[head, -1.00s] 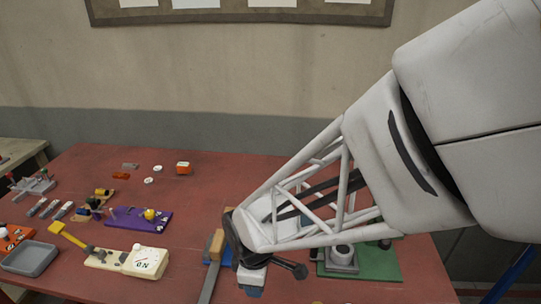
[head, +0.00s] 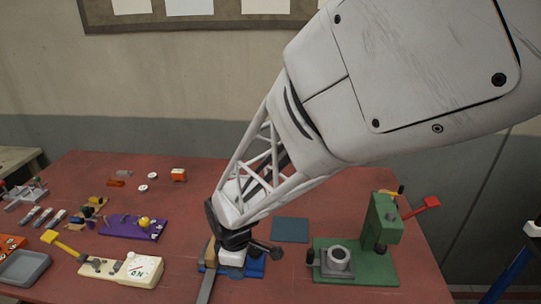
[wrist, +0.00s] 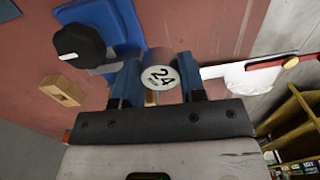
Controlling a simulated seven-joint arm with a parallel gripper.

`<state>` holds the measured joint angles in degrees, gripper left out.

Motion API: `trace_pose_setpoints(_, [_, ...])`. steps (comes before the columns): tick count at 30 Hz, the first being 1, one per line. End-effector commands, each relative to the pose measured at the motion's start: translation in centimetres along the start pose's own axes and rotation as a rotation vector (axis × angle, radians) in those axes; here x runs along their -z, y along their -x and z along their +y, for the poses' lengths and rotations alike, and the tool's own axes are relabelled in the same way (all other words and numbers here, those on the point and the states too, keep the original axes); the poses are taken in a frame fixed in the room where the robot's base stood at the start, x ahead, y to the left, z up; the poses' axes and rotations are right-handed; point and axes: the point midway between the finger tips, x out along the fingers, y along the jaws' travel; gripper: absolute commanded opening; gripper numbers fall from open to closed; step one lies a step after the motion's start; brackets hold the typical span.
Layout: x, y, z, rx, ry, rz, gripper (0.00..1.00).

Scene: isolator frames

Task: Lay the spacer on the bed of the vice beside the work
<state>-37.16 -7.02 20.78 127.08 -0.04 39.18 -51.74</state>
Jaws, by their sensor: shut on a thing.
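My gripper (wrist: 157,82) shows in the wrist view with two blue fingers. It is shut on a small piece with a round white face marked 24, which looks like the spacer (wrist: 158,77). The blue vice (wrist: 101,22) is just beyond the fingers, with a black knob (wrist: 79,43) at its left. In the head view my gripper (head: 232,262) is low at the blue vice (head: 254,268) and covers part of it. The head view hides the spacer and most of the vice's bed. I cannot tell the work apart, or whether the spacer touches the bed.
A wooden block (head: 210,253) and a grey bar (head: 206,288) are close left of my gripper. A green machine (head: 384,225) with a red lever stands to the right, a dark flat plate (head: 290,230) behind. A cream box (head: 143,268) and purple board (head: 124,228) are left.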

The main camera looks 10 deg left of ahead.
Motion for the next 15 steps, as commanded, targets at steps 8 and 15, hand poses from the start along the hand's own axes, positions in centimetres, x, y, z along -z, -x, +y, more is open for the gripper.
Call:
trace_pose_setpoints(8, [2.2,-0.4,2.9,0.0,0.0,0.0,0.14])
trace_pose_setpoints(15, [4.0,-0.6,5.3,0.0,0.0,0.0,0.14])
